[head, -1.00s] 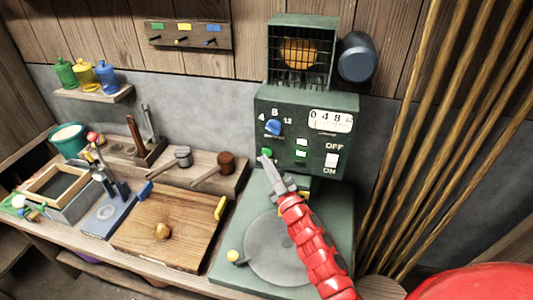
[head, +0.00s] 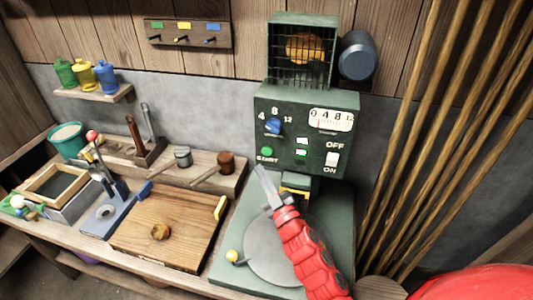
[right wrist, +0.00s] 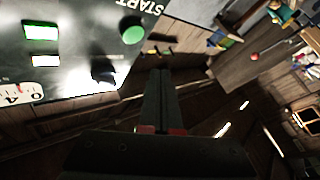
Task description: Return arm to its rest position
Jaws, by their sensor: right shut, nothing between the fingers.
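My right arm is red and comes in from the lower right in the head view. Its gripper (head: 264,182) is shut and empty, in front of the green machine (head: 305,130) and above the machine's round grey plate (head: 262,245). The fingertips are just below the green START button (head: 267,152), apart from it as far as I can tell. In the right wrist view the closed fingers (right wrist: 158,85) point toward the machine panel, and the START button (right wrist: 131,30) shows above and left of them. My left gripper is not in view.
A blue knob (head: 273,126), a number display (head: 331,120) and an ON/OFF switch (head: 332,159) are on the panel. A wooden board (head: 170,225), a blue stand (head: 108,212) and mallets (head: 225,163) are to the left. Tall poles (head: 430,120) stand at the right.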

